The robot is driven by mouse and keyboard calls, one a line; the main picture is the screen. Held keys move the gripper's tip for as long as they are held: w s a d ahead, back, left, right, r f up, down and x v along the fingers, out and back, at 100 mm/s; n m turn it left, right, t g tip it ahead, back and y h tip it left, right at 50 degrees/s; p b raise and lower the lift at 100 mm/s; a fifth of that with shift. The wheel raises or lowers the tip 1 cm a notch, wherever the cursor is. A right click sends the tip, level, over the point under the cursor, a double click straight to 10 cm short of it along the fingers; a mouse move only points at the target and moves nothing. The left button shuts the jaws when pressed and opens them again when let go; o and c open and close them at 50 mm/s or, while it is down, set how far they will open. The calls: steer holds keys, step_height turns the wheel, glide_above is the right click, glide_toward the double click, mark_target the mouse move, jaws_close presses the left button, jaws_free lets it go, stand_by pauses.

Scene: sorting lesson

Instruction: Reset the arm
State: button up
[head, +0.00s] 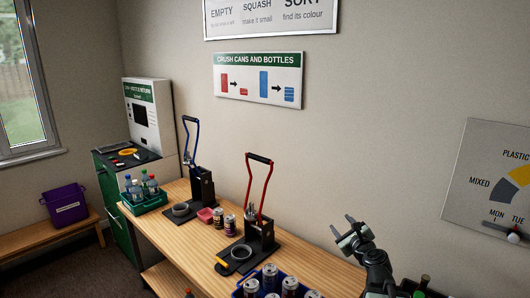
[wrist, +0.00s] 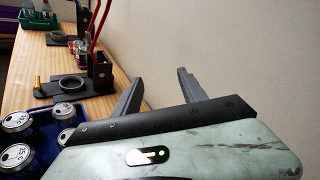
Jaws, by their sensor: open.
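My gripper (head: 351,231) is raised above the right part of the wooden bench, near the wall. It is open and empty; its two fingers also show apart in the wrist view (wrist: 160,92), with the bare wall behind and between them. My arm rises from the lower right of the head view. Nothing touches the fingers.
The bench (head: 180,247) holds a red-handled crusher (head: 262,232), a blue-handled crusher (head: 202,186), a blue crate (head: 238,292) of cans, and a green crate (head: 148,207) of bottles. Loose cans (head: 230,224) stand between the crushers. A purple bin (head: 65,206) sits far left.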

steer(key=s+a+f+n+g+y, duration=0.25)
steer(key=a+f+n, duration=0.35)
steer(key=a, duration=0.4)
steer(key=s+a+f+n+g+y, duration=0.2)
steer(key=a+f+n+g, duration=0.2)
steer(key=a+n, duration=0.5)
steer(key=s+a+f+n+g+h, duration=0.1)
steer(key=s+a+f+n+g, duration=0.2)
steer(key=s+a+f, duration=0.15)
steer(key=s+d+f+n+g+h, duration=0.2)
steer(key=s+d+n+g, duration=0.1)
steer(key=s+d+n, duration=0.1)
steer(key=s+d+f+n+g+h, duration=0.2)
steer(key=s+d+f+n+g, duration=0.1)
steer(key=s+n, duration=0.3)
steer(key=shift+s+d+f+n+h, duration=0.3)
steer(key=shift+s+d+f+h, duration=0.05)
steer(key=shift+s+d, duration=0.55)
